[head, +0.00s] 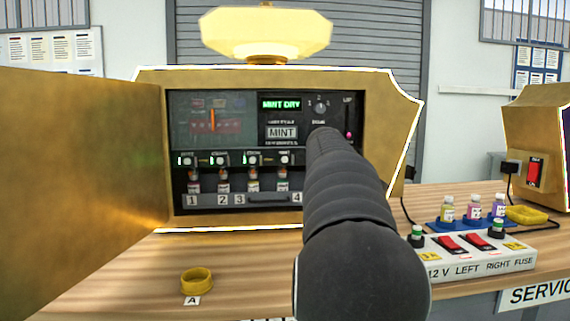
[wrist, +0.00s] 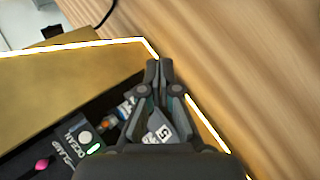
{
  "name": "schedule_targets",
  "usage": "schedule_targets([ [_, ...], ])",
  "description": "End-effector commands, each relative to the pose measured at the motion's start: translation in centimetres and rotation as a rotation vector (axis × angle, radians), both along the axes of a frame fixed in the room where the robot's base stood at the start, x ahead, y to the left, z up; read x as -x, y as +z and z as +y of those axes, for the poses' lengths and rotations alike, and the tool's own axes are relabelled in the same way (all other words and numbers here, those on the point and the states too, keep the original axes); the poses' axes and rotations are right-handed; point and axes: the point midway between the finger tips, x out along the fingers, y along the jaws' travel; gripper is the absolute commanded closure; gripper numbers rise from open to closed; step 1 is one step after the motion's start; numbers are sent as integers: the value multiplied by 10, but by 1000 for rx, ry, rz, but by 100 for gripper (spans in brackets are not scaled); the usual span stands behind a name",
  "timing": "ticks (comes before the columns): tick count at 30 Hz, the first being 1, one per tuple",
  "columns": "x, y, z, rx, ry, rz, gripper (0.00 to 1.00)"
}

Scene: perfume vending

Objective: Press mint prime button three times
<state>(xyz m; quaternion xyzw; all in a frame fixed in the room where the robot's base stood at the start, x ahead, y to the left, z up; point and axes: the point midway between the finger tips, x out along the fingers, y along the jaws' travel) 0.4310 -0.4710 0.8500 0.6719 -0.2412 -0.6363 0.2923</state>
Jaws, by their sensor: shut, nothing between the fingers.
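The perfume machine (head: 320,75) stands open on the counter. Its display (head: 281,104) reads MINT DRY, and a plate (head: 282,132) below reads MINT. A row of small white buttons sits above the numbered bottles. The button above slot 4 (head: 284,159) has a small label that appears to read MINT. My arm covers the panel's right part and hides my gripper in the head view. In the wrist view my gripper (wrist: 160,65) is shut and empty, over the machine's edge. A white button marked OCEAN (wrist: 84,137) lies left of the gripper, apart from it.
The machine's door (head: 80,165) stands wide open at the left. A yellow ring (head: 196,281) sits on the counter in front. At the right are a switch box (head: 470,251) with red rockers and a blue tray (head: 446,225) with small bottles. The counter's front left is mostly clear.

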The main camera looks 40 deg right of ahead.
Motion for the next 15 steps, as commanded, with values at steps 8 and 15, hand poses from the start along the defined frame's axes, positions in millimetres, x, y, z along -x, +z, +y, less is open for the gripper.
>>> schedule_targets([
  [8,-8,-15,17,-257,-35,-261,100],
  [15,-33,-5,43,-465,-14,-496,100],
])
